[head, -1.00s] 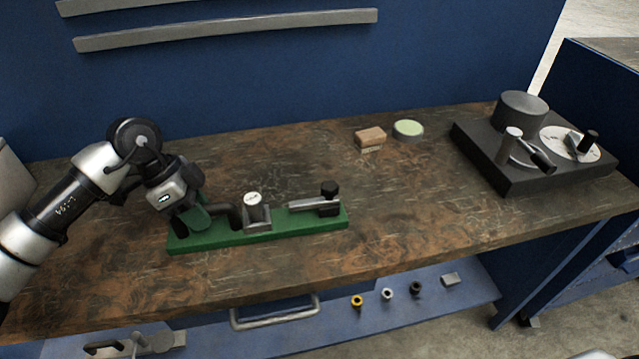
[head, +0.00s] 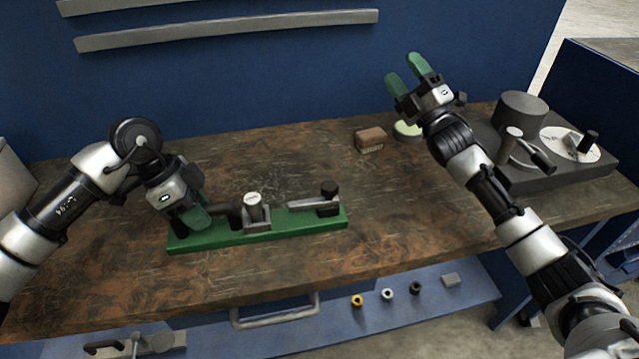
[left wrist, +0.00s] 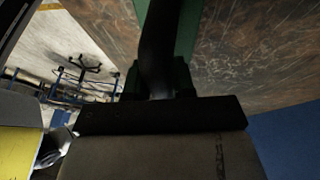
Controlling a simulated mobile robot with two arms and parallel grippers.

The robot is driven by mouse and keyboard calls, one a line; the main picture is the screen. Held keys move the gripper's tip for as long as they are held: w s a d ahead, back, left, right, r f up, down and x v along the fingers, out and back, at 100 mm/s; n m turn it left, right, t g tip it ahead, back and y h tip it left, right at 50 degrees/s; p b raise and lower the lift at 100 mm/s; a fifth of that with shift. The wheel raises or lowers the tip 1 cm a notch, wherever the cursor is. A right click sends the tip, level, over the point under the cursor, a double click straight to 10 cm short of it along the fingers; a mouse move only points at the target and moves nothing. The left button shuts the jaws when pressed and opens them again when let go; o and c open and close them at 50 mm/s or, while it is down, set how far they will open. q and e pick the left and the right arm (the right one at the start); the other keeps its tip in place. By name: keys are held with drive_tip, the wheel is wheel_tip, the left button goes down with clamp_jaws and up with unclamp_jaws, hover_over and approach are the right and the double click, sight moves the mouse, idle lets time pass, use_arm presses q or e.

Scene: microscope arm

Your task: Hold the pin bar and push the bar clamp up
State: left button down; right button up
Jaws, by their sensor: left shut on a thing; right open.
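A long green base (head: 290,229) lies on the bench at centre left. It carries a dark curved bar (head: 232,214), probably the pin bar, a silver post with a white round top (head: 253,205), and a flat grey lever (head: 308,204) with a black knob (head: 329,189). I cannot tell for sure which part is the bar clamp. My left gripper (head: 198,216) is shut on the dark bar at the base's left end; in the left wrist view the bar (left wrist: 158,45) runs up between the fingers. My right gripper (head: 403,73) is open and empty, raised over the back of the bench.
A brown block (head: 370,140) and a round pale-green-topped disc (head: 407,131), partly hidden by my right gripper, sit at the back. A dark device (head: 545,178) stands at the right, partly behind my right arm. The bench (head: 380,215) is clear right of the base.

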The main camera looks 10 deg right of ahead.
drive_tip(key=s+a+f+n+g+y, duration=0.25)
drive_tip(key=s+n+g+y, duration=0.3)
drive_tip(key=n, duration=0.45)
drive_tip(key=s+a+f+n+g+y, duration=0.2)
drive_tip(key=s+a+n+g+y, duration=0.3)
drive_tip(key=n, duration=0.5)
drive_tip(key=n+g+h, duration=0.4)
drive_tip(key=n+g, duration=0.3)
drive_tip(key=n, duration=0.1)
approach(319, 198)
drive_tip(key=r, duration=0.1)
drive_tip(key=d+r, duration=0.2)
drive_tip(key=shift+s+r, duration=0.25)
drive_tip(key=shift+r, duration=0.1)
drive_tip(key=shift+a+f+n, duration=0.15)
drive_tip(key=shift+a+n, duration=0.05)
drive_tip(key=shift+n, duration=0.1)
drive_tip(key=x, duration=1.1)
drive_tip(key=shift+w+a+f, duration=0.1)
drive_tip(key=shift+w+a, duration=0.05)
drive_tip(key=shift+a, duration=0.1)
